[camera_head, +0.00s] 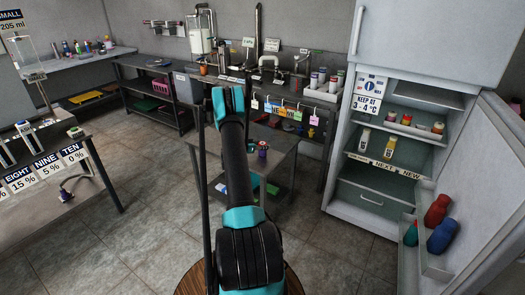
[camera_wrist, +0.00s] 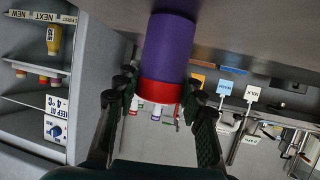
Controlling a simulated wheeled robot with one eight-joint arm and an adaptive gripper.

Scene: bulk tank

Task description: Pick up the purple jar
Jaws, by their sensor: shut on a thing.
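The purple jar (camera_wrist: 168,48) with a red lid (camera_wrist: 160,92) is between the two fingers of my gripper (camera_wrist: 162,88) in the wrist view. The fingers are shut on it at the lid end. The wrist picture is upside down, so the jar looks upright, with its base by the grey table top. I cannot tell whether it touches the table. In the head view a small purple jar (camera_head: 262,149) with a reddish top shows at the table, just right of my arm.
The small table (camera_head: 283,150) has a lower shelf with green and blue things. An open fridge (camera_head: 395,190) stands at right, its door swung out. A counter with bottles and hanging labels (camera_head: 290,112) is behind. Floor at left is free.

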